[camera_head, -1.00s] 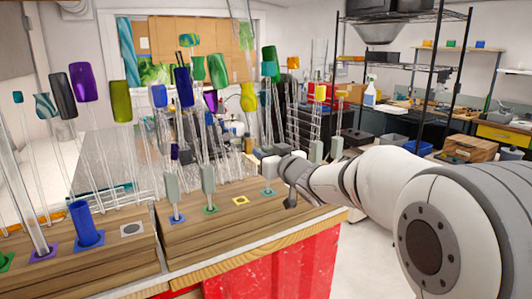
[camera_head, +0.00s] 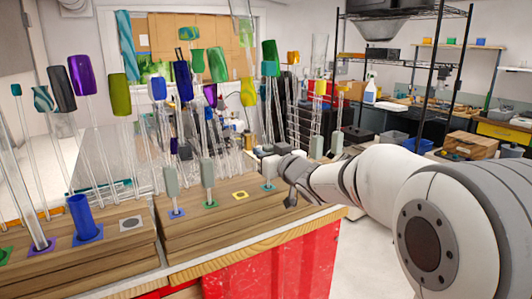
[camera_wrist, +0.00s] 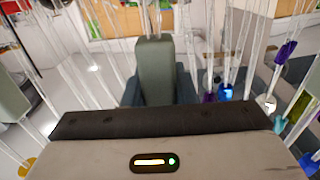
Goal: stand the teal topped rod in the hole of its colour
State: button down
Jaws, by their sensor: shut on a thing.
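The teal topped rod is a clear glass rod with a teal top (camera_head: 268,69) and a grey grip block (camera_head: 268,168) low down. My gripper (camera_head: 277,160) is shut on this block, at the right end of the wooden rack. The block also shows between the jaws in the wrist view (camera_wrist: 155,70). The rod is upright over the teal-marked hole (camera_head: 269,188). Its lower end appears to reach the teal mark; I cannot tell how deep it is. In the wrist view the foot of the rod is hidden.
Rods with grey blocks stand close to the left in the blue hole (camera_head: 177,214) and green hole (camera_head: 209,205). The yellow hole (camera_head: 240,195) between is empty. Several tall coloured-top rods crowd the left and back. Open floor lies right of the rack.

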jog(key=shift+f, duration=0.1)
jog(key=c, duration=1.1)
grip_release()
jog(key=s+d+f+m+g+h, duration=0.25)
jog(key=s+d+f+h, duration=0.25)
jog(key=s+d, duration=0.35)
jog(key=s+d+f+m+g+h, duration=0.1)
jog(key=s+d+f+m+h, duration=0.2)
jog(key=s+d+f+h, duration=0.5)
jog(key=s+f+g+y, duration=0.1)
jog(key=s+f+g, duration=0.1)
jog(key=s, duration=0.4)
jog(key=s+d+f+m+g+y, duration=0.1)
jog(key=s+f+g, duration=0.2)
jog(key=s, duration=0.4)
jog(key=s+d+f+g+y, duration=0.1)
jog(key=s+f+g, duration=0.1)
jog(key=s+g, duration=0.2)
jog(key=shift+s+d+f+b, duration=0.15)
jog(key=shift+s+f+b, duration=0.05)
jog(key=shift+s, duration=0.4)
jog(key=shift+s+d+f+b, duration=0.1)
jog(key=shift+s+f+b, duration=0.1)
jog(key=shift+s, duration=0.4)
